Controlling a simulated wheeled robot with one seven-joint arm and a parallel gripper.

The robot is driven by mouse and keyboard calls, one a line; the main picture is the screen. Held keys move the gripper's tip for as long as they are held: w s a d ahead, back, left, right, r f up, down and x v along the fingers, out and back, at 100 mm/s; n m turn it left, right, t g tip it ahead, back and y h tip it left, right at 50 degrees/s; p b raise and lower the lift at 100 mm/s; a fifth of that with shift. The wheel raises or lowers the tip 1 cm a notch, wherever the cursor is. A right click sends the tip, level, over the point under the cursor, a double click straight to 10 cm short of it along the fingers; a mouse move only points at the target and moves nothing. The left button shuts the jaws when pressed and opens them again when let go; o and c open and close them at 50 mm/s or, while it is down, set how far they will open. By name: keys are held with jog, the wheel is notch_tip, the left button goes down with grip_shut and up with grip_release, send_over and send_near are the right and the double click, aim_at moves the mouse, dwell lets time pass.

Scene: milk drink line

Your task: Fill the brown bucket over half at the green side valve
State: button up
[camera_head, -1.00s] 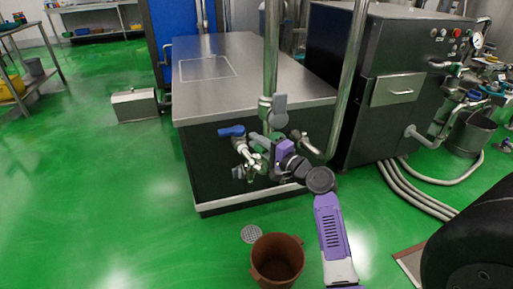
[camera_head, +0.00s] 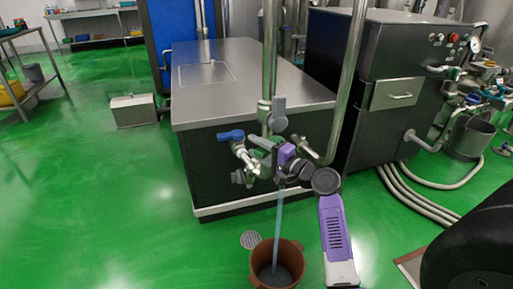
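The brown bucket (camera_head: 292,249) stands upright on the floor at the bottom middle of the head view, in front of the steel-topped unit. A thin bluish stream (camera_head: 279,222) falls from the pipework by my gripper into the bucket. Grey liquid shows inside; its exact level is hard to judge. My gripper (camera_head: 256,158) is at the valve cluster above the bucket, with my purple wrist just right of it. The green side valve is mostly hidden behind my gripper. Whether the fingers are closed on its handle is too small to tell.
A blue-handled valve (camera_head: 231,135) sits just left of my gripper. Tall steel pipes rise behind it. A floor drain (camera_head: 251,240) lies left of the bucket. A metal bucket (camera_head: 470,138) and hoses (camera_head: 414,196) are at the right.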

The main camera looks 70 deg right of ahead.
aim_at(269, 154)
jog(key=shift+p+v, duration=0.45)
jog(key=shift+v, duration=3.45)
